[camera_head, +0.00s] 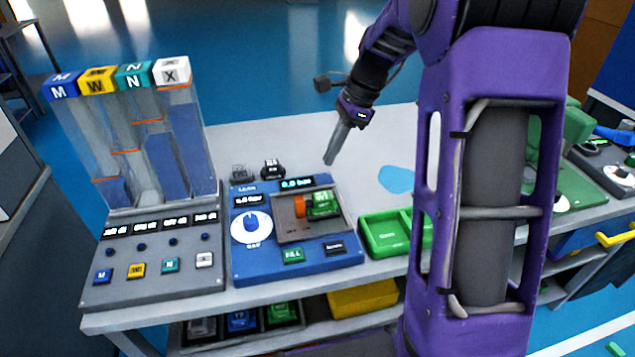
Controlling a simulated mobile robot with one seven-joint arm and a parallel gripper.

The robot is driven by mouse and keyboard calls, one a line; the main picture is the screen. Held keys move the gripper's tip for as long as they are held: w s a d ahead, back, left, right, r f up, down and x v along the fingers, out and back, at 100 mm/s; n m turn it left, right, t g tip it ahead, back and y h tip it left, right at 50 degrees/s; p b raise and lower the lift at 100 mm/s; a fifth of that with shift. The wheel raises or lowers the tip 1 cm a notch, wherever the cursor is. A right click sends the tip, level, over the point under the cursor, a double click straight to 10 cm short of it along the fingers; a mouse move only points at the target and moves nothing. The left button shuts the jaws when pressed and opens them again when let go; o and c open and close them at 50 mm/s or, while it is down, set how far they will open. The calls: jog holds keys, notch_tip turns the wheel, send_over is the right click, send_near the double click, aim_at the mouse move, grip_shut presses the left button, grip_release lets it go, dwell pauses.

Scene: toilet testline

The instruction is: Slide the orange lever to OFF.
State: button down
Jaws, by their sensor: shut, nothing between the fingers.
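The orange lever (299,206) is a small upright piece in a recessed grey plate on the blue panel (245,267). It touches or stands right beside a green block (322,205) with a small label. The lever's ON and OFF marks are too small to read, so its setting cannot be told. My gripper (331,158) is shut and empty. It points downward, above and behind the panel's back right corner, apart from the lever.
A grey console with clear columns topped by lettered cubes (115,77) stands left of the panel. A green tray (388,237) lies to its right. Black fittings (272,169) rise at the panel's back edge. My purple arm hides part of the table's right side.

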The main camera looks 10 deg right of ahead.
aim_at(296, 200)
jog(key=b+x, duration=0.2)
jog(key=x, duration=0.8)
dwell(0.3)
jog(key=a, duration=0.1)
jog(key=a+p, duration=0.1)
jog(key=shift+a+r, duration=0.2)
jog(key=shift+a, duration=0.15)
jog(key=shift+a+f, duration=0.2)
jog(key=shift+a, duration=0.15)
